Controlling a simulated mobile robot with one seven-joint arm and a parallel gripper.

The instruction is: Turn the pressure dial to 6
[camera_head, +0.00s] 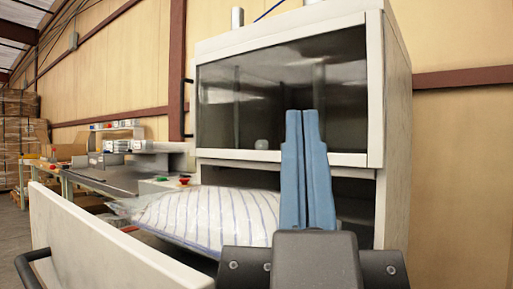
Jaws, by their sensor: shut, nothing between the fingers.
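My gripper (302,113) has two long blue fingers pointing up, shut together and empty, in front of the right part of a pale cabinet machine (397,120). The fingertips overlap its dark glass window (345,85) in the picture. I cannot tell whether they touch it. A small whitish round knob (261,145) shows at the window's lower edge, a little left of the fingers. I cannot tell whether it is the pressure dial. No dial numbers can be read.
A striped pillow in clear plastic (210,215) lies in the open lower part, behind a pulled-out white drawer front (100,248) with a dark handle. Red (184,180) and green (162,179) buttons sit left of the machine. A workbench (115,176) and stacked boxes (20,130) stand farther left.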

